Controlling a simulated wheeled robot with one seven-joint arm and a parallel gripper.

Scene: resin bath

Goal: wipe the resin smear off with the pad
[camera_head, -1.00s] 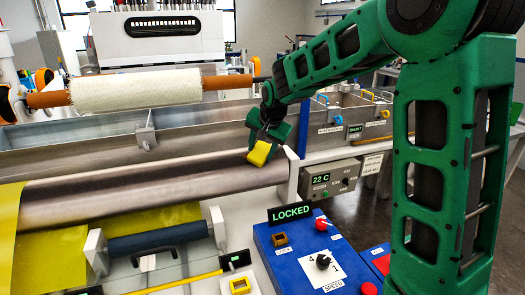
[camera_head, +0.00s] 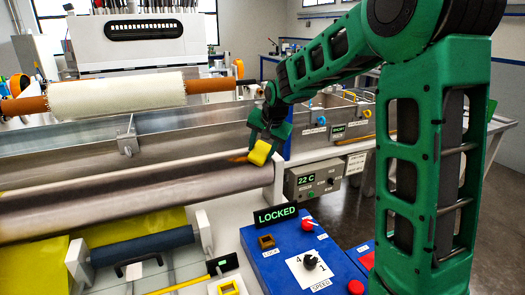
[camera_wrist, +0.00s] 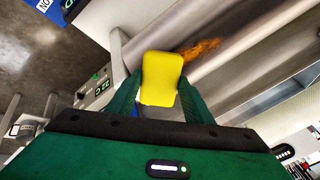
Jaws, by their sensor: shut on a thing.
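My gripper (camera_head: 264,143) is shut on a yellow pad (camera_head: 260,153), which shows fully between the fingers in the wrist view (camera_wrist: 161,78). The resin smear (camera_wrist: 201,48) is an orange-brown streak along the grey metal roller (camera_wrist: 235,50), just beyond the pad's upper right edge in the wrist view. In the head view a small part of the smear (camera_head: 238,159) shows left of the pad, near the roller's right end. The pad is at or close above the roller; I cannot tell whether it touches.
A long metal bath (camera_head: 190,133) lies behind the roller. A grey box reading 22 C (camera_head: 312,181) is at right. A blue roller (camera_head: 140,243) and yellow sheet (camera_head: 30,262) are front left.

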